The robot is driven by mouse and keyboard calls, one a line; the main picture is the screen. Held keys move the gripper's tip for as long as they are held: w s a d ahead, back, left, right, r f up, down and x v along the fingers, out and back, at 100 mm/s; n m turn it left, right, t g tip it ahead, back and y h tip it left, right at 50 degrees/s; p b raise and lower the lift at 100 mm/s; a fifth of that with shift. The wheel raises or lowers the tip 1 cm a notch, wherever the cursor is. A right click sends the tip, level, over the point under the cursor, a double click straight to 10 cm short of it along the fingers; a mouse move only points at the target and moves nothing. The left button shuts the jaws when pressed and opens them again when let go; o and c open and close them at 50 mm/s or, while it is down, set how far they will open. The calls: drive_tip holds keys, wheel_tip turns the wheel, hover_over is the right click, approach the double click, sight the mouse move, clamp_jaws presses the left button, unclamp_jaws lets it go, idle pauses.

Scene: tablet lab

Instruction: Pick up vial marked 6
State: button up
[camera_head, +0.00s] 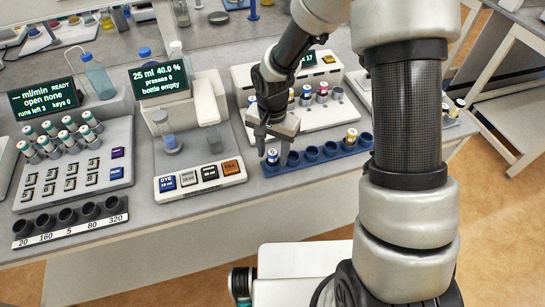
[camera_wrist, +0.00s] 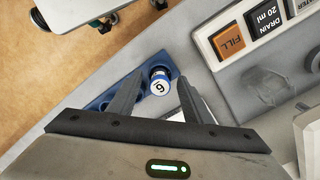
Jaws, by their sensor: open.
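The vial marked 6 (camera_wrist: 160,84) has a white top with a dark digit and a blue band. In the head view the vial (camera_head: 273,158) stands in the left end of a blue rack (camera_head: 318,162); the rack also shows in the wrist view (camera_wrist: 97,104). My gripper (camera_head: 271,148) is over that end of the rack, pointing down. In the wrist view my gripper (camera_wrist: 160,78) is open, with one finger on each side of the vial and a gap visible. Whether either finger touches it is unclear.
Another vial with a yellowish band (camera_head: 351,136) stands near the rack's right end; wells between are empty. A dispenser panel (camera_head: 200,180) with coloured keys lies close left of the rack. A white machine (camera_head: 322,112) with several vials stands behind. The bench's front edge is near.

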drive_tip(key=shift+c, duration=0.4)
drive_tip(key=c, duration=1.1)
drive_tip(key=shift+o, duration=0.2)
